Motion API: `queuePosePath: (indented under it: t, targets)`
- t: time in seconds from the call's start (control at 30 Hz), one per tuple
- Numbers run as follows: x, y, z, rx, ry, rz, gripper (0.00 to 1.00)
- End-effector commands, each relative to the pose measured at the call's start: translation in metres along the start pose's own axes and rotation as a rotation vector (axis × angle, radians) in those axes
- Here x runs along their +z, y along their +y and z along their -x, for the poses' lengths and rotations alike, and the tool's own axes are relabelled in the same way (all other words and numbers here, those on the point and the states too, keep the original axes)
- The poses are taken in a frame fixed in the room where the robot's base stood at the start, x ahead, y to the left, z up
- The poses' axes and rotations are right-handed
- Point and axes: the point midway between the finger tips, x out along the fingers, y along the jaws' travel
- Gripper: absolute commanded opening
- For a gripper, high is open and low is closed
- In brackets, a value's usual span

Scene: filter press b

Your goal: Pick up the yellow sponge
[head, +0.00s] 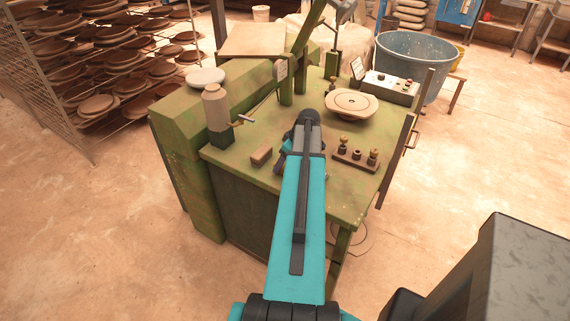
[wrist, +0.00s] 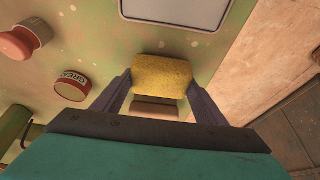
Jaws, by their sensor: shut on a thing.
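The yellow sponge (wrist: 162,72) shows in the wrist view, held between the two fingers of my gripper (wrist: 160,80). The fingers press on its left and right sides. I cannot tell whether the sponge touches the surface beneath.
A grease tin (wrist: 72,86) and a red knob-like thing (wrist: 24,41) are left of the sponge.

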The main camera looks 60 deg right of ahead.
Motion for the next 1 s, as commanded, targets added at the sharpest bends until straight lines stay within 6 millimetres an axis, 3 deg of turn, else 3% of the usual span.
queuePosePath:
  t: [0.27,0.8,1.0]
  targets:
    - [-0.007,0.001,0.020,0.001,0.000,0.000,0.44]
    - [0.077,0.064,0.064,0.001,-0.001,-0.002,0.44]
    - [0.099,0.079,0.077,0.000,0.000,-0.001,0.44]
